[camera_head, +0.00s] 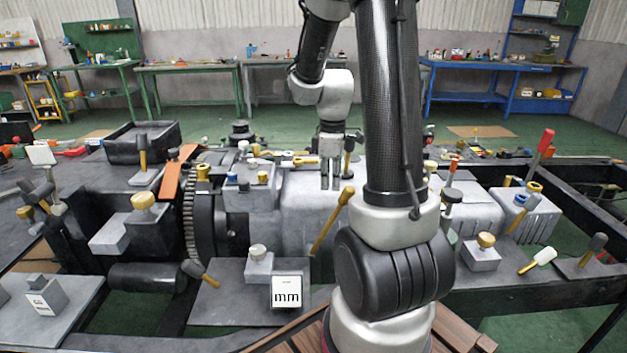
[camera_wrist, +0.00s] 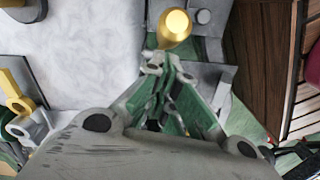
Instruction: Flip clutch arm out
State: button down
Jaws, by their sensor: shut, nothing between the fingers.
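A long yellow lever (camera_head: 331,222) with a rounded knob end stands tilted on the machine, leaning up to the right; it may be the clutch arm, but no label confirms this. My gripper (camera_head: 330,186) points down just left of the lever's upper end, over the pale grey housing. In the wrist view my gripper (camera_wrist: 163,62) has its fingers together and empty. The lever's yellow knob (camera_wrist: 175,26) shows just past the fingertips; I cannot tell whether they touch. The lever's lower part is hidden in the wrist view.
A dark toothed wheel (camera_head: 190,222) is to the left. Several other yellow, red and black handles stick up around the machine. The pale housing (camera_wrist: 85,55) is bare beside my gripper.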

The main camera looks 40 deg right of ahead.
jog(key=shift+s+d+f, duration=0.3)
jog(key=shift+s+d, duration=0.3)
jog(key=shift+d, duration=0.05)
jog(key=shift+s, duration=0.1)
jog(key=w+a+r, duration=0.1)
jog(key=w+r, duration=0.2)
jog(key=r, duration=0.9)
jog(key=shift+f, duration=0.1)
